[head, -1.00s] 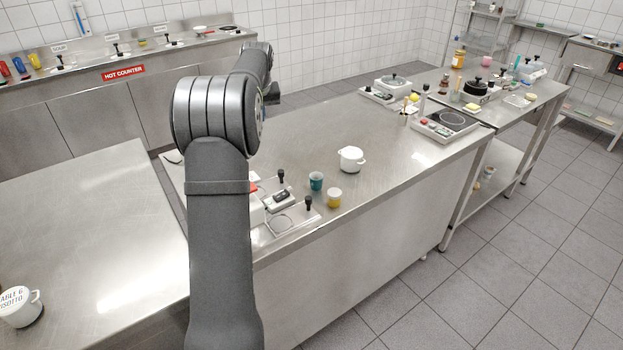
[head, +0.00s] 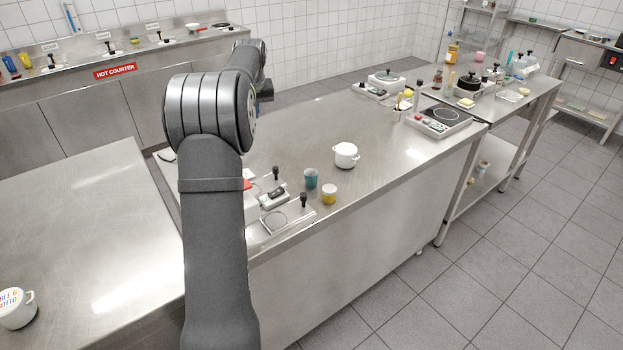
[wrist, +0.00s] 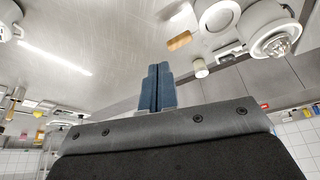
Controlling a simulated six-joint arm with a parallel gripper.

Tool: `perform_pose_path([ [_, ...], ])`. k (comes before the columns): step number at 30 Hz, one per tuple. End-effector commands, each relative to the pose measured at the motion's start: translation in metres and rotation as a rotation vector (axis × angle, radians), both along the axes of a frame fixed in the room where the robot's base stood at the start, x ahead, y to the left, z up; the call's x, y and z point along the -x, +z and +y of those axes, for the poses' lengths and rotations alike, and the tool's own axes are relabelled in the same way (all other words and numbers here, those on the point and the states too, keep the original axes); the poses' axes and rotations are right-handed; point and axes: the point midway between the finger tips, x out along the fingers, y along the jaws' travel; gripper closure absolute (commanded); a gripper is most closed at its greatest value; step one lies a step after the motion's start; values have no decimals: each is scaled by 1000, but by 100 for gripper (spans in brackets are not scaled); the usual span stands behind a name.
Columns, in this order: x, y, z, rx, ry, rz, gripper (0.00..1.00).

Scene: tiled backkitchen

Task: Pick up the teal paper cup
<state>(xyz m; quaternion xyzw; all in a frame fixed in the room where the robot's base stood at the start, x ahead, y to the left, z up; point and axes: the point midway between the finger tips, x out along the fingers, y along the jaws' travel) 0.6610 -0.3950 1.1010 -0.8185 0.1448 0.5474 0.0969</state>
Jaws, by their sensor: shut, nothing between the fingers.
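The teal paper cup (head: 311,179) stands upright on the steel counter (head: 345,131) in the head view, right of my arm. A yellow-and-white cup (head: 329,194) stands close to it at the lower right. I cannot make out the teal cup in the wrist view. My gripper (wrist: 158,72) shows in the wrist view with its two blue fingers together and nothing between them. In the head view the gripper is mostly hidden behind my own arm, up and left of the cup and well apart from it.
A white lidded pot (head: 346,156) stands right of the teal cup. A device with black-knobbed levers (head: 274,222) sits at its lower left, by the counter's front edge. A hot plate (head: 438,121) stands farther right. The counter's middle behind the cup is clear.

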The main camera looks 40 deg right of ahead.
Motion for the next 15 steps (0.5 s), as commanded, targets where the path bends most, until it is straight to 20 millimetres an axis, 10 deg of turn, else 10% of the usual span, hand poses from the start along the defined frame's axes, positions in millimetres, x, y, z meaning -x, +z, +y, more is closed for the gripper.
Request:
perform_pose_path([
  [10,0,0,0,0,0,0,37],
  [15,0,0,0,0,0,0,37],
])
